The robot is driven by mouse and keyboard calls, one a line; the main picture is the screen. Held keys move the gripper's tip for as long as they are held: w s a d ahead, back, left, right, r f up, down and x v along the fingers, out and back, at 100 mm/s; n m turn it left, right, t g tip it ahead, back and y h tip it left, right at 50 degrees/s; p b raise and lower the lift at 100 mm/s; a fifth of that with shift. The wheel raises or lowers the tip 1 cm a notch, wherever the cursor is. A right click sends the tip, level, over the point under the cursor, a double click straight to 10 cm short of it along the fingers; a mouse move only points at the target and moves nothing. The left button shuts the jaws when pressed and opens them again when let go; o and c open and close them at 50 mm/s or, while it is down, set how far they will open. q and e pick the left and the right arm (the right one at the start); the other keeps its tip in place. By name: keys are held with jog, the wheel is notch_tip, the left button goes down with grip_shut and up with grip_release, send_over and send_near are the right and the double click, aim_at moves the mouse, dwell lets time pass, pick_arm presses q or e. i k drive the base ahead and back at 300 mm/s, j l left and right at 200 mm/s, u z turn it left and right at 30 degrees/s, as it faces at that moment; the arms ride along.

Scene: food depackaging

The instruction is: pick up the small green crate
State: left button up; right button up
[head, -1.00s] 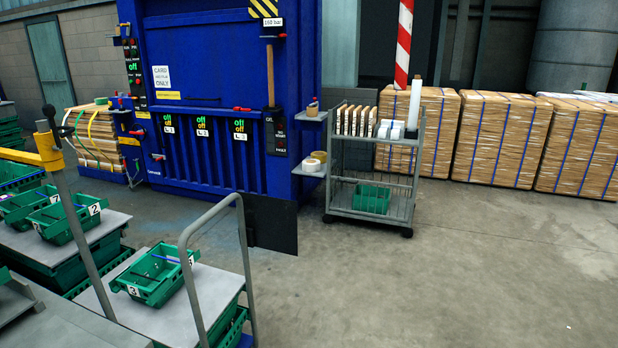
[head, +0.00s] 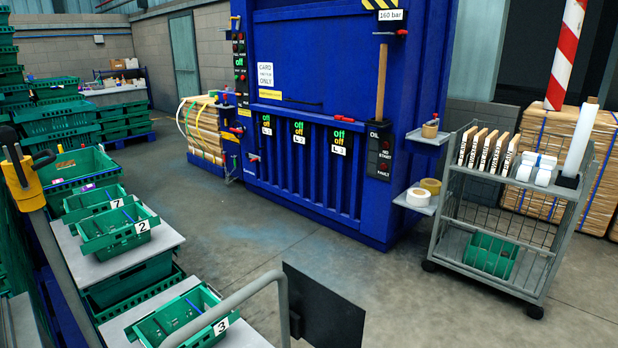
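Several small green crates are in view, and I cannot tell which one the task means. A crate marked 3 (head: 172,322) lies on a grey board at the bottom, cut by the frame edge and partly behind a grey rail. Crates marked 2 (head: 112,243) and 7 (head: 82,207) stand on another grey board at the left. Neither of my grippers is in view.
The wire cart (head: 534,275) holds wooden pieces and white rolls on top. A dark panel (head: 325,310) and the grey rail (head: 235,298) stand in front. A blue press (head: 300,75) fills the middle. Stacked green crates (head: 60,120) line the left. Concrete floor (head: 400,300) is clear.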

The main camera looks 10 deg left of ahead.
aim_at(109, 245)
jog(key=i+u, duration=0.25)
jog(key=u, duration=0.15)
jog(key=i+u, duration=0.2)
jog(key=u, duration=0.25)
jog(key=i+l+u, duration=0.2)
jog(key=u, duration=0.2)
jog(key=i+l+u, duration=0.15)
jog(key=u, duration=0.25)
jog(key=i+l+u, duration=0.15)
jog(key=l+u, duration=0.25)
jog(key=j, duration=0.1)
